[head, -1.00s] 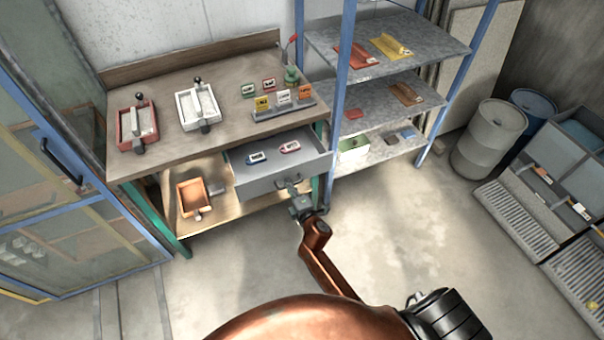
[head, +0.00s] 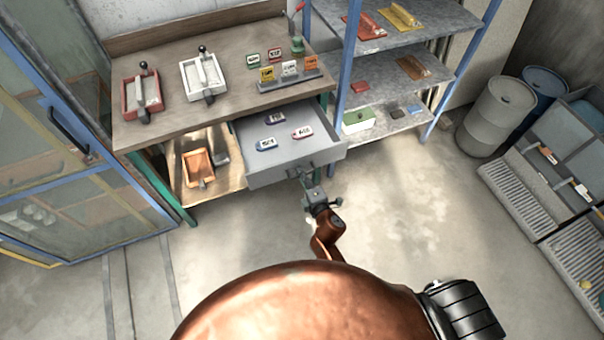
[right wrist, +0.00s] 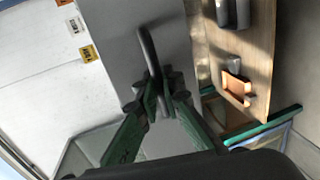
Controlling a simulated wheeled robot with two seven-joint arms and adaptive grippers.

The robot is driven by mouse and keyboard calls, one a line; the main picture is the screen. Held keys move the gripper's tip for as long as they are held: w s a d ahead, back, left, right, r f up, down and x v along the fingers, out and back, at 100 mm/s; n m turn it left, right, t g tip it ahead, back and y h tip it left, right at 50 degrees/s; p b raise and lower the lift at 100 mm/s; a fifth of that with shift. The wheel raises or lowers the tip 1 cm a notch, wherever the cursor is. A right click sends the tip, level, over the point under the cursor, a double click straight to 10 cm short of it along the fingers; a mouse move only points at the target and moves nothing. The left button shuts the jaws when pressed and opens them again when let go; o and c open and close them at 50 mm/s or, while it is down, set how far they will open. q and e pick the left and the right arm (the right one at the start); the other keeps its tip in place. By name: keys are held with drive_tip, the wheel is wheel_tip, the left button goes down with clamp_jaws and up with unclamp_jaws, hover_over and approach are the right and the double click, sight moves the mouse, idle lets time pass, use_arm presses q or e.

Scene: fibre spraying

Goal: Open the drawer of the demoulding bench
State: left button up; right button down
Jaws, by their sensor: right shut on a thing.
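The demoulding bench (head: 180,120) has a grey drawer (head: 262,176) pulled out from under its top, toward me. Several small tags, blue ones and a red one (head: 302,132), lie inside the drawer. My right gripper (head: 305,178) is at the drawer's front. In the right wrist view its green fingers (right wrist: 155,92) are shut on the dark bar handle (right wrist: 149,50) of the grey drawer front (right wrist: 112,45). My left gripper is in neither view.
Moulds and coloured cards (head: 290,68) stand on the bench top. An orange tray (head: 198,166) is on the lower shelf. A blue-posted rack (head: 400,72) stands right of the bench, with drums (head: 497,115) beyond. The floor before the drawer is clear apart from my arm.

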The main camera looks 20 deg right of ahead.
drive_tip(key=c, duration=2.1)
unclamp_jaws()
drive_tip(key=shift+s, duration=0.1)
drive_tip(key=v, duration=1.1)
drive_tip(key=shift+s+r, duration=0.15)
drive_tip(key=shift+s, duration=0.25)
